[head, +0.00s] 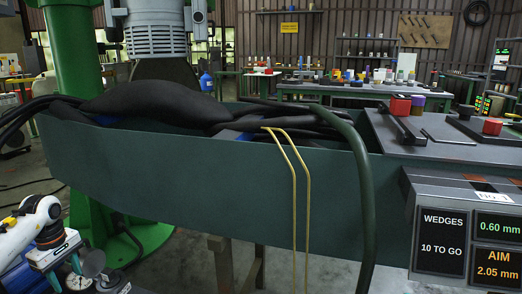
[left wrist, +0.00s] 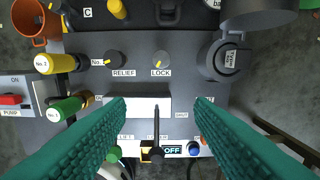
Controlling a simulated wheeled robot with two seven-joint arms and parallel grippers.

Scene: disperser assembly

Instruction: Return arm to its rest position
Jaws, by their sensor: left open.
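My left gripper (left wrist: 160,106) is open and empty in the left wrist view, its two teal ribbed fingers spread wide. I cannot tell how far the fingers are from the panel. My white left arm (head: 40,230) shows at the lower left of the head view; its fingertips are not clear there. My right gripper is in neither view.
A long green trough (head: 200,185) holding dark hoses spans the head view. A green column (head: 78,60) stands at left. A display box (head: 465,235) reads WEDGES 10 TO GO.

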